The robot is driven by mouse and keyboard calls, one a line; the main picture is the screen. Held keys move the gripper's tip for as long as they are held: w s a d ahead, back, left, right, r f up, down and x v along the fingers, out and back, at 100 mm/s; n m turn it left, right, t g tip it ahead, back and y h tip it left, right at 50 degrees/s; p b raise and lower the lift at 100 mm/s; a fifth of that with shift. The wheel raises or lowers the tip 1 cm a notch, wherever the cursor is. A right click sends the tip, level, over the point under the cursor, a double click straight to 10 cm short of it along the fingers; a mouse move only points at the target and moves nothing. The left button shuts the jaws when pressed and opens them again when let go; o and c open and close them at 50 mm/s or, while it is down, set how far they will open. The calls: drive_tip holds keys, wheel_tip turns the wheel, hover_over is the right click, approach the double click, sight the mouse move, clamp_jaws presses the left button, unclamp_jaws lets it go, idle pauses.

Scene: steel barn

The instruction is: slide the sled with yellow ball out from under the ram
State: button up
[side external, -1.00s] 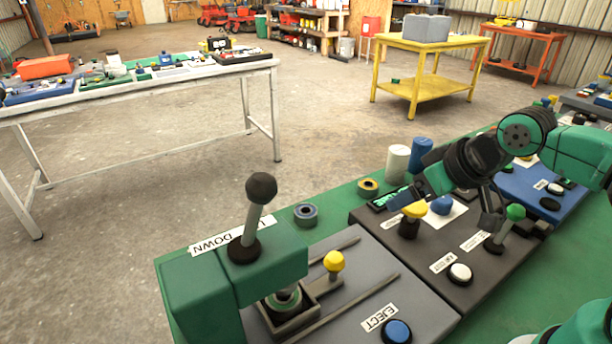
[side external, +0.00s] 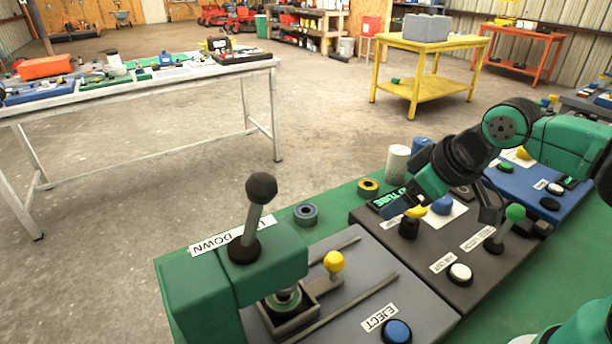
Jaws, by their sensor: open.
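The sled (side external: 322,294) is a dark tray with a yellow ball (side external: 334,261) on a short post at its right end. It lies between two rails on a grey plate (side external: 371,258). Its left part is under the green press head, where the ram (side external: 283,296) stands over it. The press lever (side external: 256,215) with a black ball stands upright on the press head.
A blue eject button (side external: 397,331) sits at the grey plate's front. A green-ball lever (side external: 515,213) and a white button (side external: 460,274) are on the dark panel. Tape rolls (side external: 306,214) and a white cylinder (side external: 397,164) stand along the back edge.

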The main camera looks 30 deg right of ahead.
sight(336, 256)
drive_tip(key=a+n+g, duration=0.1)
drive_tip(key=a+n, duration=0.2)
drive_tip(key=n, duration=0.2)
drive_tip(key=a+n+g, duration=0.1)
drive_tip(key=a+n, duration=0.2)
drive_tip(key=n, duration=0.2)
drive_tip(key=a+f+n+g, duration=0.1)
drive_tip(key=a+n, duration=0.2)
drive_tip(key=n, duration=0.3)
drive_tip(key=shift+w+a+f+g, duration=0.1)
drive_tip(key=shift+w+a+g, duration=0.05)
drive_tip(key=shift+a+g, duration=0.2)
drive_tip(key=shift+a+f+n+g, duration=0.15)
drive_tip(key=shift+a+n+g, duration=0.1)
drive_tip(key=shift+n, duration=0.35)
drive_tip(key=shift+a+f, duration=0.1)
drive_tip(key=shift+f, duration=0.1)
drive_tip(key=shift+w+f, duration=0.25)
drive_tip(key=shift+f, duration=1.05)
drive_tip(key=shift+w+f, duration=0.2)
drive_tip(key=shift+f, duration=1.05)
clamp_jaws()
